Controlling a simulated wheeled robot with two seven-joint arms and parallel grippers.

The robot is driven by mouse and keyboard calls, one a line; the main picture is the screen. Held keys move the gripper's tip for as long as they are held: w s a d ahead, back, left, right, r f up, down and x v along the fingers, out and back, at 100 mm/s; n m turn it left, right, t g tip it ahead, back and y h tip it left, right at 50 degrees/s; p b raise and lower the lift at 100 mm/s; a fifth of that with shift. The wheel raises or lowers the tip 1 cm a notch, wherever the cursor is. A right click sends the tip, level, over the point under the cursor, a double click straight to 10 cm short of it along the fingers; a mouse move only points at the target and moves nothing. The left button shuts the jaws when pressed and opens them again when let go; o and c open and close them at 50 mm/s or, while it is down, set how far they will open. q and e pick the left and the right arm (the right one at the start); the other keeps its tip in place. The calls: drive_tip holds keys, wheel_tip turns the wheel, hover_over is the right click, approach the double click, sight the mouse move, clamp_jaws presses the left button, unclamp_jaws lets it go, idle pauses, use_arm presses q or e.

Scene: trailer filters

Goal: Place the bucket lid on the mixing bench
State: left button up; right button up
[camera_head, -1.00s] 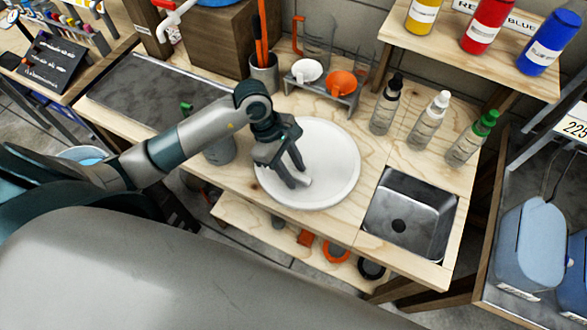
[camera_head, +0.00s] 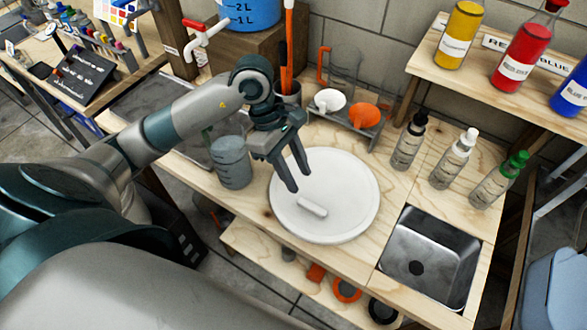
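The white round bucket lid (camera_head: 345,195) lies flat on the wooden mixing bench (camera_head: 262,228), left of the sink. A short white bar handle (camera_head: 312,207) stands on its top. My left gripper (camera_head: 299,182) is above the lid, its two dark fingers apart and empty, pointing down just behind the handle. The fingers look clear of the handle. My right gripper does not show.
A grey measuring cup (camera_head: 231,163) stands left of the lid. Behind are a rack with white and orange funnels (camera_head: 366,116) and several squeeze bottles (camera_head: 455,160). The metal sink (camera_head: 430,255) is at the right. A shelf with paint bottles (camera_head: 527,45) overhangs the back right.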

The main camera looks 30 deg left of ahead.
use_arm(q)
drive_tip(key=shift+v, duration=1.05)
